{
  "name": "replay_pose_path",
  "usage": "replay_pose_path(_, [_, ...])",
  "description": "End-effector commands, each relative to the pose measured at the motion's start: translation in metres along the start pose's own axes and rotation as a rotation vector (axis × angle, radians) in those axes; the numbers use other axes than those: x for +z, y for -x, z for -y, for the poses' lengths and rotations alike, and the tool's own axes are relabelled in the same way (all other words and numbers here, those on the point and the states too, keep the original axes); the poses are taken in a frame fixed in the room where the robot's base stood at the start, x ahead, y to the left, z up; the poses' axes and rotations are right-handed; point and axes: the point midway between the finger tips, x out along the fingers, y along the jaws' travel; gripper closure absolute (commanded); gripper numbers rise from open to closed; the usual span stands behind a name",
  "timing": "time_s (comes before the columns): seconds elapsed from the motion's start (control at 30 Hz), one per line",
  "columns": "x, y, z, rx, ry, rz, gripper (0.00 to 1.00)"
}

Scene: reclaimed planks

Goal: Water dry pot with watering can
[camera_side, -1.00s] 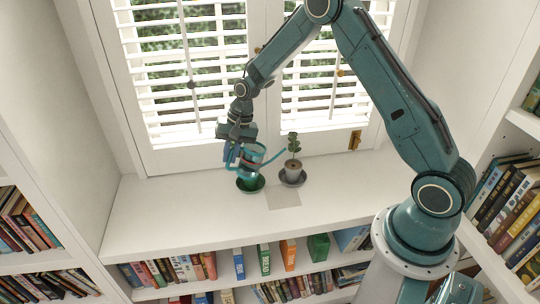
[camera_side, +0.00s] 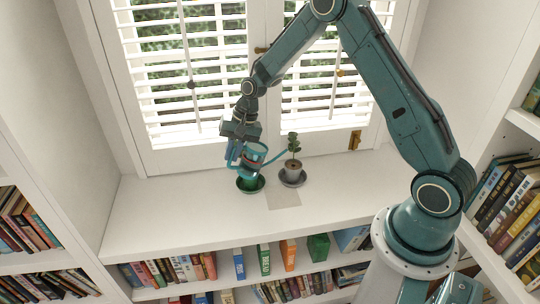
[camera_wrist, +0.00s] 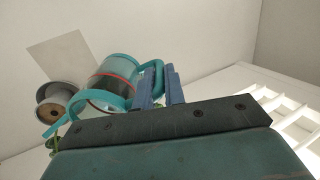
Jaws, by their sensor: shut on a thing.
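My gripper (camera_side: 240,147) is shut on the handle of the watering can (camera_side: 253,155), which has a clear body and teal trim. It holds the can above the green saucer (camera_side: 251,188); whether a pot stands there is hidden. The can's spout points right, its tip near the plant in the grey pot (camera_side: 292,166). The wrist view shows my fingers (camera_wrist: 164,85) at the can's handle, the can (camera_wrist: 117,78) left of them, and the pot with brown soil (camera_wrist: 54,112) beyond it. No water stream is visible.
A pale square (camera_side: 283,195) lies on the white sill in front of the pots. Blinds (camera_side: 180,70) and window frames stand close behind. Bookshelves are below and at both sides. The sill's left part (camera_side: 165,205) is clear.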

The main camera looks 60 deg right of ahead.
Motion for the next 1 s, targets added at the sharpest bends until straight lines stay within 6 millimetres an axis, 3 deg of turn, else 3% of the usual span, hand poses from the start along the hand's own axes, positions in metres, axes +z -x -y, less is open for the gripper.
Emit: replay_pose_path(1.0, [-0.0018, 0.0078, -0.0071, -0.065, 0.000, 0.011, 1.00])
